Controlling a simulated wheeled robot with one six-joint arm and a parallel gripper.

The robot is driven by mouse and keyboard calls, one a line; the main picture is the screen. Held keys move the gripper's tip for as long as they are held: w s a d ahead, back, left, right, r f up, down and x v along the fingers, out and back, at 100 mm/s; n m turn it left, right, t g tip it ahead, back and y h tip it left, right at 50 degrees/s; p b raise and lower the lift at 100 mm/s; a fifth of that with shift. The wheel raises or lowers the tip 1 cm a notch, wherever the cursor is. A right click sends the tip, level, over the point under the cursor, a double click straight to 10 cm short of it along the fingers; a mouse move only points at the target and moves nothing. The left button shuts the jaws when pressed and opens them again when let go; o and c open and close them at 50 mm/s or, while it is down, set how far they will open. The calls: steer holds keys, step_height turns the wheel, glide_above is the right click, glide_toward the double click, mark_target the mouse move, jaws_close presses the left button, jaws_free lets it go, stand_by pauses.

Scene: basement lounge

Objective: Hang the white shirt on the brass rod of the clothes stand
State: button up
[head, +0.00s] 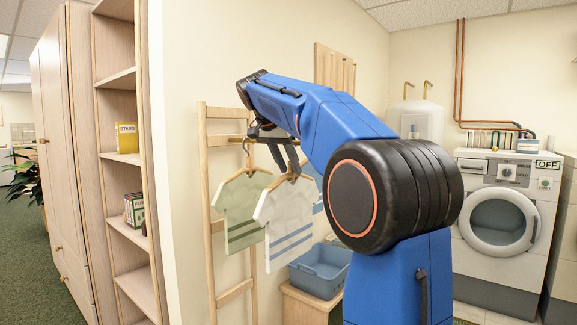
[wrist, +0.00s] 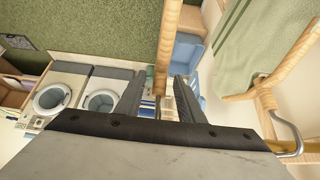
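The white shirt (head: 284,222) has blue stripes and hangs upright on a wooden hanger just below my gripper (head: 279,150). In the wrist view, my gripper's fingers (wrist: 158,76) stand apart, with the edge-on wooden hanger (wrist: 168,45) between them and a clear gap on both sides. The hanger's hook is partly hidden, so I cannot tell how it sits on the brass rod (head: 232,138) of the wooden clothes stand (head: 205,190). A green shirt (head: 241,210) hangs close on the left; it also shows in the wrist view (wrist: 235,50).
A light blue shirt (head: 317,178) is partly hidden behind the white one. A blue basket (head: 320,270) sits on a low wooden bench (head: 303,303) below. A washing machine (head: 502,220) stands at right, and a shelf unit (head: 122,190) at left.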

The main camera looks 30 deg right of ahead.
stand_by(0.3)
steer(key=v, duration=1.7)
steer(key=shift+r, duration=0.15)
steer(key=shift+s, duration=0.1)
steer(key=s+a+f+n+t+y, duration=0.1)
steer(key=s+a+f+n+y, duration=0.1)
steer(key=s+f, duration=0.8)
steer(key=s+a+f+n+y, duration=0.2)
steer(key=s+a+f+n, duration=0.2)
steer(key=f, duration=2)
steer(key=s+a+f+n+t+y, duration=0.1)
steer(key=s+a+f+n, duration=0.3)
steer(key=s+f, duration=1.3)
steer(key=s+n+y, duration=0.1)
steer(key=n, duration=0.3)
steer(key=shift+s+t, duration=0.2)
steer(key=shift+t, duration=0.1)
